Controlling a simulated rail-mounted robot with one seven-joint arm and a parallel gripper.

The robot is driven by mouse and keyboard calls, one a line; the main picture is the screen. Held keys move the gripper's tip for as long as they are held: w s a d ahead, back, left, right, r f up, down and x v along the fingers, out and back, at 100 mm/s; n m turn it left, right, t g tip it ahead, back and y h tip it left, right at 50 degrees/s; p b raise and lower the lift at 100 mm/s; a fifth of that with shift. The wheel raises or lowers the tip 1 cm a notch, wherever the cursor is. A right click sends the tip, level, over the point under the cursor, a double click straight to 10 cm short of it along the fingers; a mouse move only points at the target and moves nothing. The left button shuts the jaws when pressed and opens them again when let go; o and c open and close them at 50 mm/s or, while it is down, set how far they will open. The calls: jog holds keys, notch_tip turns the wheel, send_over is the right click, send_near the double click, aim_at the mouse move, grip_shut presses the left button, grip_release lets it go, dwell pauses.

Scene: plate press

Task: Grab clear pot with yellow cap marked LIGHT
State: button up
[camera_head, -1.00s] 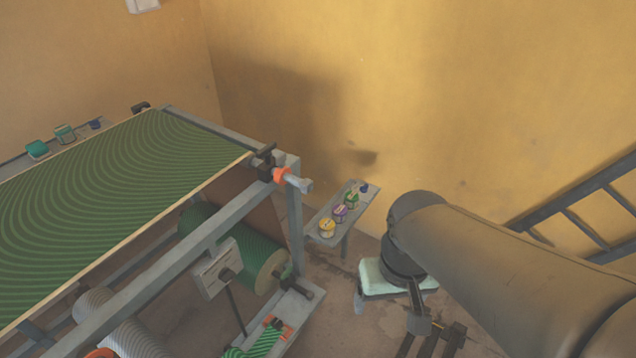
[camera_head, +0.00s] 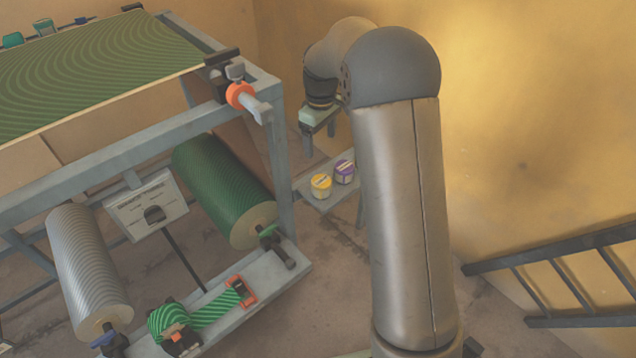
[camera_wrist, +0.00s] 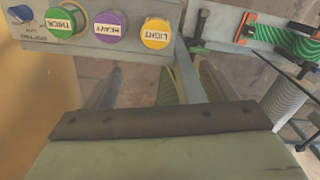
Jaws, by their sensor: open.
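The pot with the yellow cap (camera_head: 321,186) stands at the near end of a small grey shelf (camera_head: 312,200) beside the press. In the wrist view its yellow cap (camera_wrist: 157,33) is at top centre, and its LIGHT label reads upside down. The cap hides most of the pot's body there. My gripper (camera_head: 319,136) is open and empty, beyond the yellow-capped pot and apart from it in the head view. My arm hides part of the shelf.
The purple-capped HEAVY pot (camera_wrist: 109,27) stands right beside it, then the green-capped THICK pot (camera_wrist: 65,22) and a blue item (camera_wrist: 20,13). The press frame (camera_head: 283,170) and green roller (camera_head: 222,190) stand left of the shelf. A dark ladder-like rack (camera_head: 560,262) is at right.

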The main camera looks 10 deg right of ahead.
aim_at(320, 180)
jog(key=f, duration=0.8)
jog(key=w+f+b, duration=0.1)
jog(key=f, duration=0.4)
jog(key=shift+f, duration=0.1)
notch_tip(320, 180, down, 5)
jog(key=shift+s+d+f, duration=0.1)
jog(key=shift+d+f, duration=0.05)
jog(key=c, duration=1.1)
